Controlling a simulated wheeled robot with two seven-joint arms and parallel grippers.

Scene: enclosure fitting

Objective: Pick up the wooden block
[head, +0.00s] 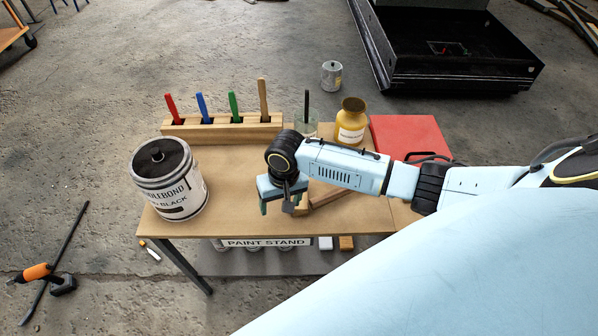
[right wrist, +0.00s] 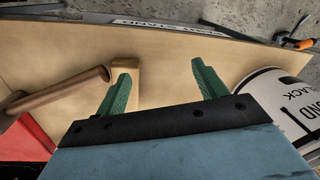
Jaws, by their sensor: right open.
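A small pale wooden block (right wrist: 134,84) lies on the wooden table, seen in the right wrist view partly behind one green finger. In the head view a bit of the block (head: 301,207) shows just right of the gripper. My right gripper (head: 277,206) points down over the table. In the right wrist view my right gripper (right wrist: 161,66) is open, its two green fingers wide apart. The finger on the left overlaps the block; I cannot tell whether it touches. My left gripper is not in view.
A paint can (head: 170,182) stands at the table's left.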

